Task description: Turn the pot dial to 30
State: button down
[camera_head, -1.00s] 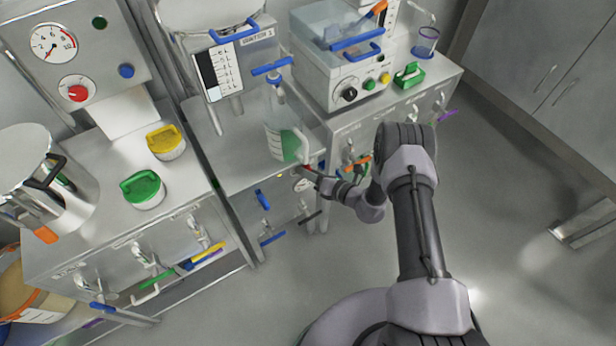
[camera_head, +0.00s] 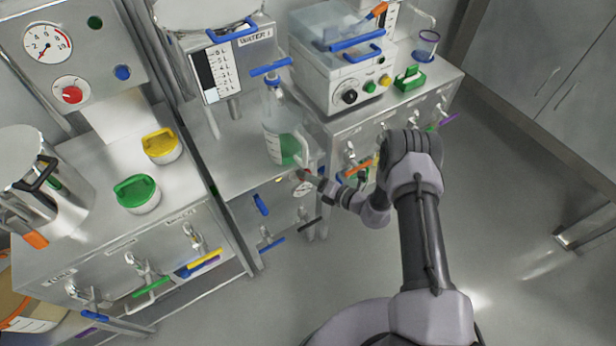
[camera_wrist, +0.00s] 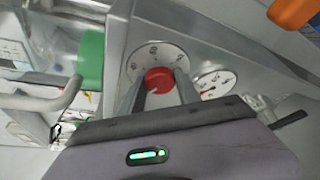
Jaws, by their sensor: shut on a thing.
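In the wrist view a red dial knob (camera_wrist: 159,79) sits on a pale round face with dark marks (camera_wrist: 136,62). The two fingers of my gripper (camera_wrist: 162,86) are on either side of the knob and shut on it. The face's numbers are too blurred to read, and the fingers hide its lower part. In the head view my gripper (camera_head: 306,174) is at the front of the middle counter, and its fingertips and the knob are mostly hidden. Another red dial (camera_head: 72,95) is on the upright panel at the far left, away from my gripper.
A round gauge (camera_wrist: 214,82) is right of the knob; a green part (camera_wrist: 91,58) is close on the left. A flask with green liquid (camera_head: 281,135) stands on the counter above my gripper. Taps with coloured levers line the counter fronts. The floor (camera_head: 510,220) at right is clear.

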jog(key=c, duration=0.9)
grip_release()
jog(key=shift+o, duration=0.2)
jog(key=p+v, duration=0.5)
jog(key=v, duration=1.2)
jog(key=shift+d, duration=0.2)
jog(key=shift+s, duration=0.1)
